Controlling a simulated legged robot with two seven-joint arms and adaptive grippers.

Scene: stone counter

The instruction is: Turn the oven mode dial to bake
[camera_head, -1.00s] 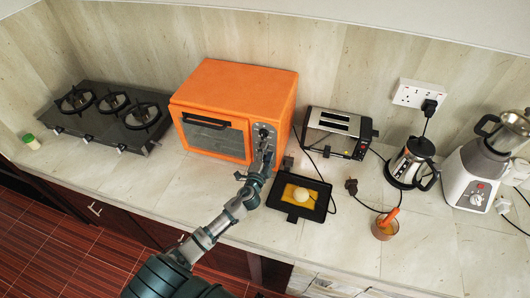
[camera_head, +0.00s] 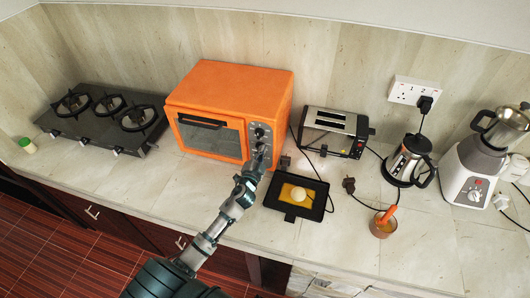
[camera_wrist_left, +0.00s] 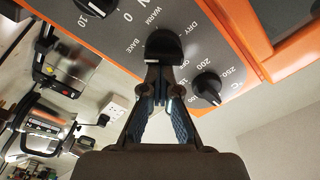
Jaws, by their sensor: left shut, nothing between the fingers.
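The orange oven (camera_head: 228,82) stands on the counter with its control panel on the right of its front. In the left wrist view the black mode dial (camera_wrist_left: 164,46) sits mid-panel, with WARM and BAKE printed on its left and DRY on its right. My left gripper (camera_wrist_left: 163,74) is shut and empty, its fingertips right at the mode dial and overlapping its lower edge; I cannot tell whether they touch. In the head view the left gripper (camera_head: 260,156) is in front of the panel and hides its lower part. My right gripper is not in view.
Other dials flank the mode dial: a timer dial (camera_wrist_left: 95,5) and a temperature dial (camera_wrist_left: 207,89). A black tray (camera_head: 315,205) with yellow contents lies right of my gripper. A toaster (camera_head: 334,131) stands right of the oven, a gas hob (camera_head: 104,121) left of it.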

